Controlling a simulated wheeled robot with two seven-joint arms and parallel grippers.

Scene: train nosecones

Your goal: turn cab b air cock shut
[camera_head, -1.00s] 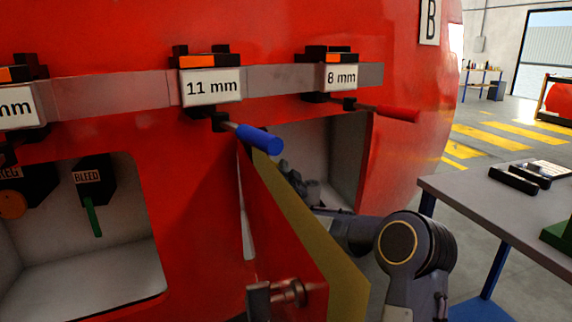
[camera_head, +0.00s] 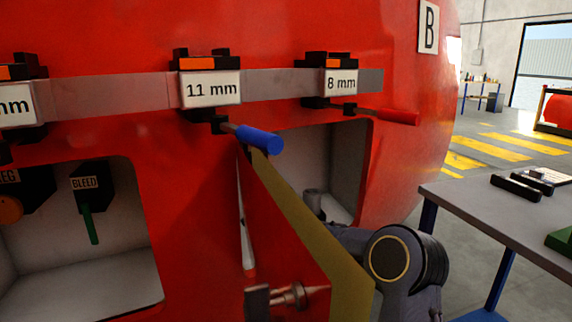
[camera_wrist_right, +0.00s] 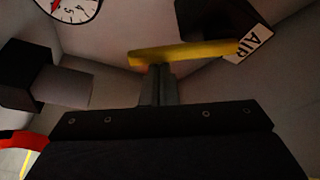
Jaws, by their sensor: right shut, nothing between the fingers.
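The air cock's yellow handle (camera_wrist_right: 185,52) lies nearly crosswise in the right wrist view, beside a white AIR label (camera_wrist_right: 248,42). My right gripper (camera_wrist_right: 158,72) is shut and empty, its fingertips just below the handle's middle in the picture. I cannot tell whether they touch it. In the head view my right arm reaches behind the open red door (camera_head: 290,235) into the cab B recess (camera_head: 345,165). The door hides the handle and my fingers there. My left gripper is not in view.
A gauge (camera_wrist_right: 70,8) and a dark block (camera_wrist_right: 25,75) sit near the handle. Blue (camera_head: 260,138) and red (camera_head: 390,116) tool handles stick out above the recess. The left recess holds a green BLEED lever (camera_head: 90,222). A grey bench (camera_head: 500,215) stands right.

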